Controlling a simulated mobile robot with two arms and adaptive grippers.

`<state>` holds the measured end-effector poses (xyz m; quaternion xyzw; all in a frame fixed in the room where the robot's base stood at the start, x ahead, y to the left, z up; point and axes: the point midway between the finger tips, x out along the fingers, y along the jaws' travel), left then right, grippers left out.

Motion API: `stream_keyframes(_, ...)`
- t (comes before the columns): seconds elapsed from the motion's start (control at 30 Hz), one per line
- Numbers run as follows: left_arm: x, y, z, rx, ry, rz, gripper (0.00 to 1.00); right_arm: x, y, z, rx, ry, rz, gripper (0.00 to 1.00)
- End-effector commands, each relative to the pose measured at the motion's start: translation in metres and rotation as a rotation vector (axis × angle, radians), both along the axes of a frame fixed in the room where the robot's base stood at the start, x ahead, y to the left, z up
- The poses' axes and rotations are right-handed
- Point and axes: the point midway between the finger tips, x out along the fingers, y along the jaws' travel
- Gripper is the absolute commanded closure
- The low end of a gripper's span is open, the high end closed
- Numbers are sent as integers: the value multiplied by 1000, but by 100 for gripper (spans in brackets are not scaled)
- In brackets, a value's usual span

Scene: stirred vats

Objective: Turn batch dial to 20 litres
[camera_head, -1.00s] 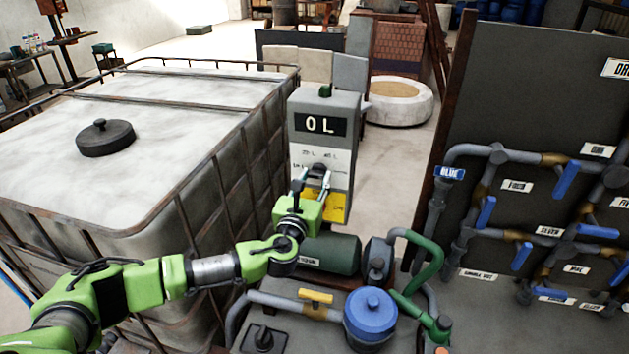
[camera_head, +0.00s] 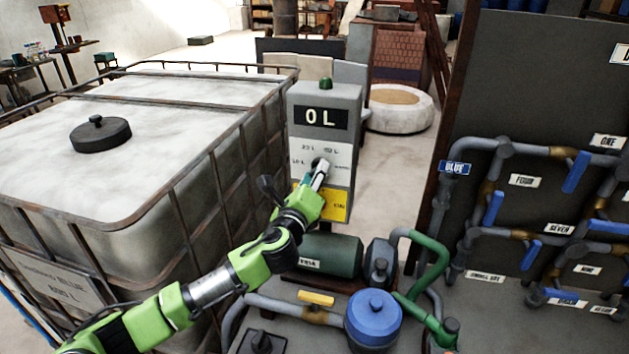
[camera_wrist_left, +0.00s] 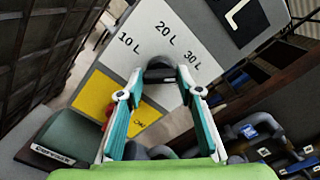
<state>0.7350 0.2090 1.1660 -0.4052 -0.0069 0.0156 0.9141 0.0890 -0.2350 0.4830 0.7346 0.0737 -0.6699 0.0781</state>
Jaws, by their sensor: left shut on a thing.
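The batch dial (camera_head: 320,164) is a dark knob on the white face of a grey control box (camera_head: 348,95). In the left wrist view the dial (camera_wrist_left: 160,72) sits below the printed marks 10 L, 20 L and 30 L, and the face looks tilted. My left gripper (camera_head: 319,172) is at the dial. Its fingers stand on either side of the knob in the wrist view (camera_wrist_left: 160,88), shut on it. The dial's pointer is hard to make out behind the fingers. My right gripper is not in view.
A large white caged tank (camera_head: 60,160) stands left of the box. A blue-lidded pump housing (camera_head: 373,305), a yellow-handled valve (camera_head: 316,299) and a green pipe (camera_head: 428,250) lie below. A dark panel of pipes with blue levers (camera_head: 575,172) stands at the right.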

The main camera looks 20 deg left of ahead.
Motion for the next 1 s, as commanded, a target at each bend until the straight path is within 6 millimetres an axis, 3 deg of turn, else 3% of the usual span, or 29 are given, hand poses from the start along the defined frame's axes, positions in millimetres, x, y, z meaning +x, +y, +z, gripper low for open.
stream_keyframes(1.0,0,0,-3,-956,-31,3,88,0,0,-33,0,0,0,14)
